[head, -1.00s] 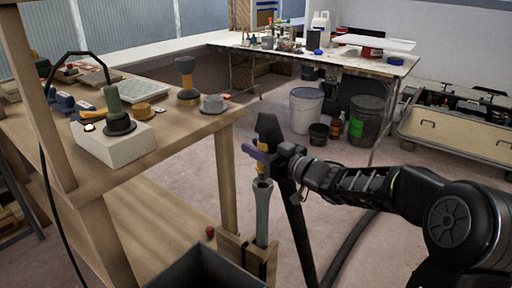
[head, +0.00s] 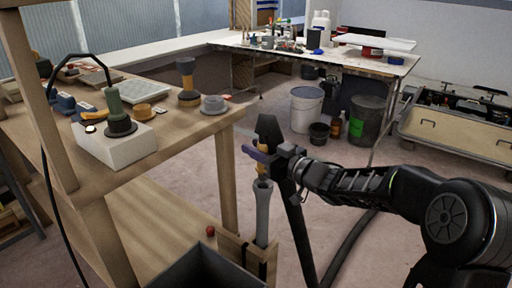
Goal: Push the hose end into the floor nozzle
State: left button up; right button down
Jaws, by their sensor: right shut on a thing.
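The floor nozzle's grey upright neck (head: 263,213) stands in a wooden holder beside the workbench leg, its open mouth facing up. My right gripper (head: 264,155) is just above that mouth, shut on the orange hose end (head: 262,165). The hose end points down and is almost in line with the neck. I cannot tell whether its lower tip touches or enters the mouth. The black hose (head: 299,232) bends over at the top and runs down to the floor behind the neck. The nozzle's lower part is hidden. My left gripper is not in view.
The wooden workbench (head: 185,145) at left carries a white block (head: 115,148) with a green-and-black fitting, and several small parts. A grey bin (head: 205,268) stands in front of the holder. Buckets (head: 306,108) stand under the far table.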

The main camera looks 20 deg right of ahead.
jog(key=shift+f+b, duration=1.45)
jog(key=shift+f, duration=0.65)
jog(key=shift+f, duration=0.1)
jog(key=shift+s+f, duration=0.1)
jog(key=shift+f, duration=0.4)
jog(key=c, duration=1.3)
grip_release()
jog(key=shift+o, duration=1.4)
jog(key=shift+r, duration=0.25)
